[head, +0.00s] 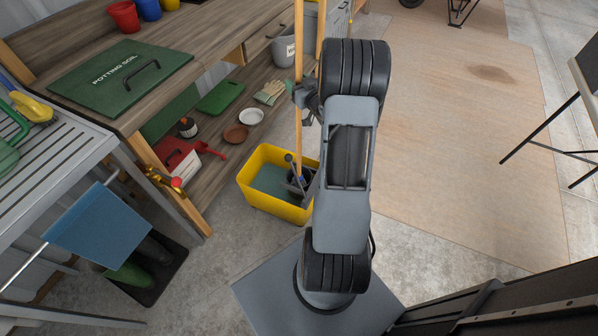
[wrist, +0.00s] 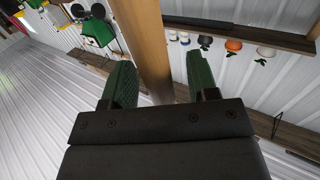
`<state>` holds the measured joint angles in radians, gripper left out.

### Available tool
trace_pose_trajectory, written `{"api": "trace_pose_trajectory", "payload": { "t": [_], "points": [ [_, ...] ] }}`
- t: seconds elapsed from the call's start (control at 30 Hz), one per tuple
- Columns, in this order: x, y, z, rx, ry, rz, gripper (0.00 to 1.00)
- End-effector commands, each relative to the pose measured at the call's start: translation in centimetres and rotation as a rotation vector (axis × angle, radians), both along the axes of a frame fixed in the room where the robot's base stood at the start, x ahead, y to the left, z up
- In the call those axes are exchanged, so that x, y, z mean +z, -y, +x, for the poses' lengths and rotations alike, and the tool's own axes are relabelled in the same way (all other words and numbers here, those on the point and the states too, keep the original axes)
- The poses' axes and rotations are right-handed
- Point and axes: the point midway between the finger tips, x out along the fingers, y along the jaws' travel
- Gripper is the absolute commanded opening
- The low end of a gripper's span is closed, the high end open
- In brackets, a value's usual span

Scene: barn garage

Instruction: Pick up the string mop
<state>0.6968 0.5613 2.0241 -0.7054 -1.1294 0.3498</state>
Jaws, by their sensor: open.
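The string mop's wooden handle (head: 298,55) stands nearly upright in the head view, its lower part going down into a yellow bucket (head: 262,200). The mop's string head is not visible; the bucket wall and a dark grey wringer piece (head: 297,181) are around there. My gripper (head: 305,97) is at the handle, partly hidden by my arm. In the wrist view my gripper (wrist: 160,80) is open, with a green pad on each side of the wooden handle (wrist: 153,50). I cannot tell whether either pad touches it.
A wooden potting bench with a green potting soil lid (head: 122,80) and a lower shelf stands left of the bucket. The shelf holds a white saucer (head: 251,116), gloves (head: 270,92) and a grey bucket (head: 285,50). The floor to the right is mostly clear, with a black-legged stand (head: 540,125).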

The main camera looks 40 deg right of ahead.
Motion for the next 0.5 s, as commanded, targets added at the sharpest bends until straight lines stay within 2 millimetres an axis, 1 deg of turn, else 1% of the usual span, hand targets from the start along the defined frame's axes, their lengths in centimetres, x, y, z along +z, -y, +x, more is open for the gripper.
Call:
{"api": "trace_pose_trajectory", "payload": {
  "t": [0.03, 0.13, 0.37, 0.5],
  "points": [
    [-0.04, 0.00, 0.45, 0.001, -0.001, 0.000, 0.54],
    [-0.04, 0.01, 0.92, 0.001, -0.001, 0.000, 0.54],
    [-0.01, 0.03, 1.00, 0.000, -0.001, 0.000, 0.54],
    [-0.02, 0.04, 0.99, 0.000, -0.001, 0.000, 0.41]
  ]
}}
